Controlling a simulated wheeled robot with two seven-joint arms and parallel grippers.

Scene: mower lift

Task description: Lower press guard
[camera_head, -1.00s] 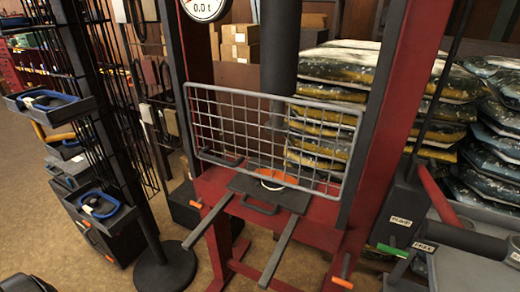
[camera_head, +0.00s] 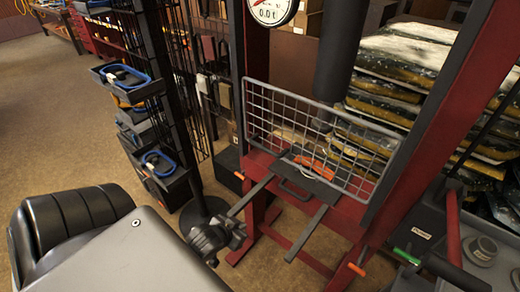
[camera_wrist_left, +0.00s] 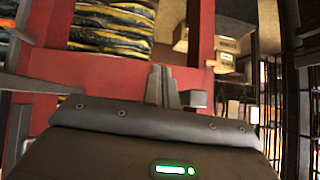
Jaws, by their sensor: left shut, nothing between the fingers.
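The press guard (camera_head: 283,122), a grey wire-mesh panel in a pale frame, stands upright across the front of the red press (camera_head: 420,140). Its lower edge is near the press table, and the dark ram (camera_head: 332,75) is behind it. My left gripper (camera_head: 225,238) is at the lower left of the guard, apart from it, beside the front end of a grey bar sticking out from the press. In the left wrist view its fingers (camera_wrist_left: 163,88) are together and empty, with a red press beam beyond. I cannot make out the guard there. My right gripper is not in view.
A dark plate with a handle (camera_head: 295,190) and an orange-red object (camera_head: 315,167) lie behind the guard's lower edge. A black rack with trays (camera_head: 130,88) stands left. Stacked bags (camera_head: 400,60) are behind the press. A gauge (camera_head: 272,10) hangs above.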

